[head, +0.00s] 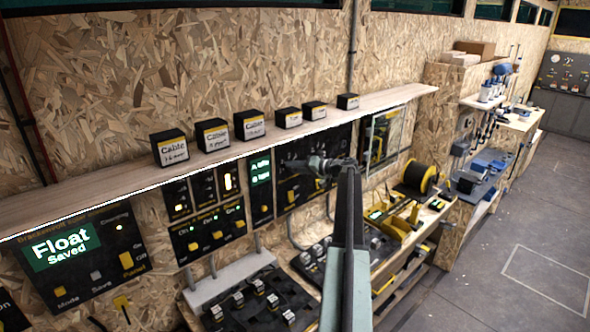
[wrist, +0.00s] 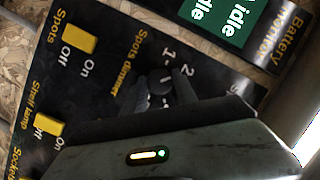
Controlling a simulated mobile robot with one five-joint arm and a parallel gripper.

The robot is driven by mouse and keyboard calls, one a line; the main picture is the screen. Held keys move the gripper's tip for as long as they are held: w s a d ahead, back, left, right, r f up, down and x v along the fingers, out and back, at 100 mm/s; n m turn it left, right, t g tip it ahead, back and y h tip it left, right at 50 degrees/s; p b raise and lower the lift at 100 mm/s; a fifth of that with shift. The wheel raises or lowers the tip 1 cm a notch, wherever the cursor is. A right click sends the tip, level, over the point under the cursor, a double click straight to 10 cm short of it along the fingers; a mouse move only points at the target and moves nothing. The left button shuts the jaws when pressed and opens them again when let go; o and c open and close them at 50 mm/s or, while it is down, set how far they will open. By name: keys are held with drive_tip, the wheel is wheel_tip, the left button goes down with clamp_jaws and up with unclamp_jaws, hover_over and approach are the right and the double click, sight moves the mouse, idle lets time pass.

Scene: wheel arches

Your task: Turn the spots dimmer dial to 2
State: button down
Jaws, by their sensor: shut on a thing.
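The spots dimmer dial (wrist: 161,77) is a small dark knob on a black panel, with "Spots dimmer" in yellow and white marks "1" and "2" beside it in the wrist view. My gripper (wrist: 162,90) is shut on the dial, one finger on each side. The fingers hide part of the dial and its scale, so I cannot tell where it points. In the head view my gripper (head: 326,166) is at the black switch panel (head: 290,185) below the shelf, and the arm hides much of that area.
In the wrist view, the yellow Spots switch (wrist: 80,38) and Shelf lamp switch (wrist: 49,124) are close by, with a green battery monitor screen (wrist: 218,20) alongside. In the head view, a wooden shelf (head: 120,200) with several black cable boxes (head: 169,147) runs above the panels.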

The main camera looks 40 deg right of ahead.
drive_tip(key=c, duration=1)
unclamp_jaws()
drive_tip(key=p+v, duration=0.2)
drive_tip(key=v, duration=0.5)
drive_tip(key=shift+s, duration=0.35)
